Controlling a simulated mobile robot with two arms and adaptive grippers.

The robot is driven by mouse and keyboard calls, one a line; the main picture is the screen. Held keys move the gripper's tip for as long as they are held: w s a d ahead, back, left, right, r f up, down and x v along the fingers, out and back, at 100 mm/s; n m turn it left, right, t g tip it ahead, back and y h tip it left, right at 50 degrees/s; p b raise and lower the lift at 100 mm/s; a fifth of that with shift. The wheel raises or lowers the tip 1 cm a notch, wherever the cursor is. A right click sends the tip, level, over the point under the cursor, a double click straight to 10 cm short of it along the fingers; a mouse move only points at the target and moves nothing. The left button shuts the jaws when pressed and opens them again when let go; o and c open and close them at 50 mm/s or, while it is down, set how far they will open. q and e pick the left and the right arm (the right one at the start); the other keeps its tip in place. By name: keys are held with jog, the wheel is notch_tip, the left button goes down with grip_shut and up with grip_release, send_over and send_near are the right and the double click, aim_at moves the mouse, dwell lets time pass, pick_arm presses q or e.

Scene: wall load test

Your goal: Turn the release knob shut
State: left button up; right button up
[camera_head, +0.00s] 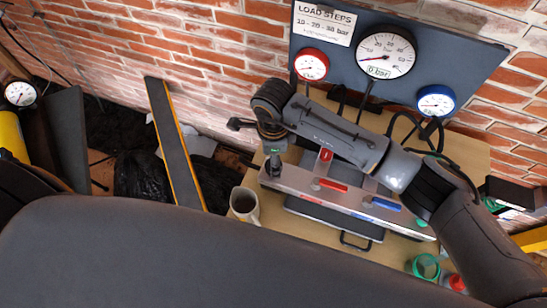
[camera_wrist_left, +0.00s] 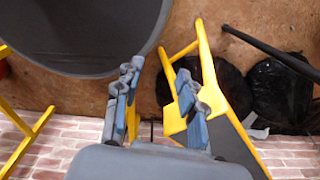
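The pump unit (camera_head: 310,192) is a pale metal manifold on the wooden table. It carries a red lever lying along it (camera_head: 333,185), an upright red handle (camera_head: 326,155) and a blue lever (camera_head: 386,204). My right arm reaches across from the right. Its gripper (camera_head: 272,165) points down at the manifold's left end, close to or touching it. The gripper hides what is under it, and its finger opening is unclear. I cannot make out the release knob. My left gripper (camera_wrist_left: 157,100) is open and empty in the left wrist view, and is not visible in the head view.
A board with a red gauge (camera_head: 312,64), a large gauge (camera_head: 386,55) showing "0 bar" and a blue gauge (camera_head: 436,101) stands behind. A mug (camera_head: 244,204) is left of the unit. A green container (camera_head: 425,266) stands front right. Black bags (camera_wrist_left: 275,92) lie on the floor.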

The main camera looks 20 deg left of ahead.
jog(key=shift+s+f, duration=0.1)
jog(key=shift+f, duration=1.25)
jog(key=shift+c, duration=0.6)
pick_arm(q)
jog(key=shift+w+r, duration=0.3)
pick_arm(e)
jog(key=c, duration=1)
pick_arm(q)
jog(key=shift+f, duration=0.1)
